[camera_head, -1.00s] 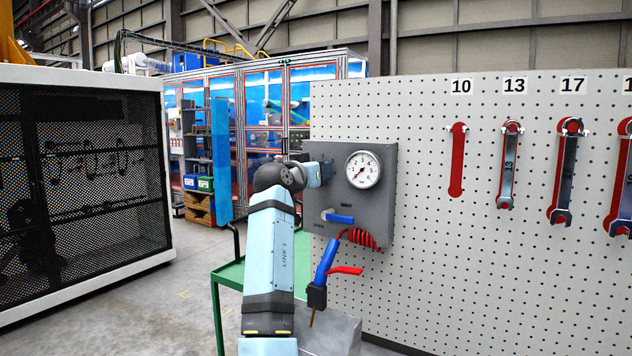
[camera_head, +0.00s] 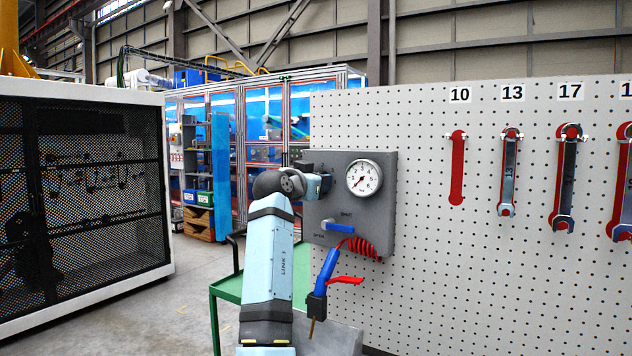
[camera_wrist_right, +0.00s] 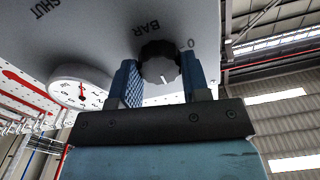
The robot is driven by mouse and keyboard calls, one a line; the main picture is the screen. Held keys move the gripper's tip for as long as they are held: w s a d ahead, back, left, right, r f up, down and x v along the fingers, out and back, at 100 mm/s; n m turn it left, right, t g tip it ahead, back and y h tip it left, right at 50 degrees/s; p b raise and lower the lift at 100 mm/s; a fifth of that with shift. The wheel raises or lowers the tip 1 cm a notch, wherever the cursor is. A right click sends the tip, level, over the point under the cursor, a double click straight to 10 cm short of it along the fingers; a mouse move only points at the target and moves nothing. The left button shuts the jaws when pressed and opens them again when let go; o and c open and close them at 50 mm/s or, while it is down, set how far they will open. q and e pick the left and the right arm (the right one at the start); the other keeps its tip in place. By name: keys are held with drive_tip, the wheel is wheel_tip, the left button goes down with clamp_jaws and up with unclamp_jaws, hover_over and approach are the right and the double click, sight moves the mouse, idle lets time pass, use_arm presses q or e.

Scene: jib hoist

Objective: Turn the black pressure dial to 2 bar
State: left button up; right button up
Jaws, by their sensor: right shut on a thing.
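The black pressure dial (camera_wrist_right: 158,60) is on the underside-facing panel in the right wrist view, near the printed words BAR and 0. A white pointer mark on it points toward the gripper body. My right gripper (camera_wrist_right: 161,76) has its two blue fingers on either side of the dial, shut on it. In the head view the right gripper (camera_head: 325,184) is at the grey panel's left side and hides the dial. The round white gauge (camera_head: 364,178) is to its right, its red needle pointing to the lower left; the exact reading is too small to tell. My left gripper is not in view.
The grey panel (camera_head: 384,235) is on a white pegboard (camera_head: 440,270). Wrenches hang at right. A green table (camera_head: 228,288) stands below.

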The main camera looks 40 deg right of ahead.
drive_tip(key=o, duration=0.9)
drive_tip(key=shift+d, duration=0.15)
drive_tip(key=v, duration=1.4)
drive_tip(key=shift+r, duration=0.1)
drive_tip(key=shift+d, duration=0.1)
